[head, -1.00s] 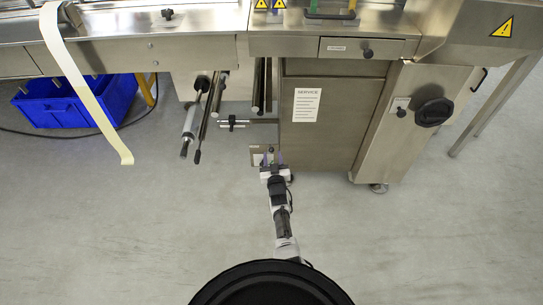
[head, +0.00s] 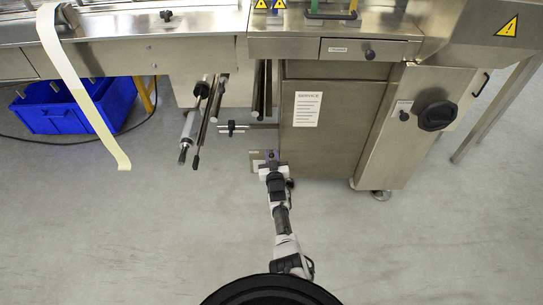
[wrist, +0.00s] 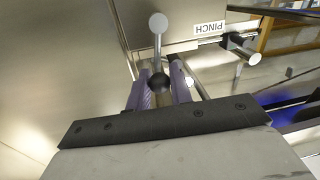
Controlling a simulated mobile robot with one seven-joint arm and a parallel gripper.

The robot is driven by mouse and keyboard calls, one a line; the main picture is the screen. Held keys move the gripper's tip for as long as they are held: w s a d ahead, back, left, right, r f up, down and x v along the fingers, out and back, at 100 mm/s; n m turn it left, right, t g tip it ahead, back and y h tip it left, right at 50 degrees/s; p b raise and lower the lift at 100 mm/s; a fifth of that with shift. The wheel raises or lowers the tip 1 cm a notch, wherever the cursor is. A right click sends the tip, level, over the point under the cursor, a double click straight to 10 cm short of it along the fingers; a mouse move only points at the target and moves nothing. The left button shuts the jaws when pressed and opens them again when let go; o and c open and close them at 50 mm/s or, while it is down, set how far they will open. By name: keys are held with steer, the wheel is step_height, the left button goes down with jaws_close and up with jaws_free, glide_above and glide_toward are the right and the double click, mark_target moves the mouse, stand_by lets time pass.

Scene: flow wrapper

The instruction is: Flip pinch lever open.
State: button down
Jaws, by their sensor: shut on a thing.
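The pinch lever (wrist: 158,50) shows in the wrist view as a thin metal rod, with a round silver end at the top and a black ball knob at the near end. It stands beside an upside-down "PINCH" label (wrist: 209,28). My gripper (wrist: 161,76) has its two purple fingers on either side of the black knob and is shut on it. In the head view my gripper (head: 270,158) is at a small plate low on the machine, left of the cabinet, and hides the lever there.
The steel cabinet (head: 325,145) with a service sheet stands just right of my gripper. Rollers and rods (head: 190,130) stick out to the upper left. A film strip (head: 85,95) hangs over a blue crate (head: 60,115). The floor in front is clear.

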steer(key=shift+d+f+m+b, duration=0.4)
steer(key=shift+d+m+b, duration=0.1)
steer(key=shift+m+b, duration=0.5)
steer(key=shift+d+m+b, duration=0.3)
steer(key=shift+m+b, duration=0.15)
steer(key=shift+m, duration=0.25)
steer(key=shift+d+m+b, duration=0.25)
steer(key=shift+m+b, duration=0.2)
steer(key=shift+m, duration=0.25)
steer(key=c, duration=1.3)
jaws_free()
step_height(320, 180, up, 20)
steer(key=p, duration=1.7)
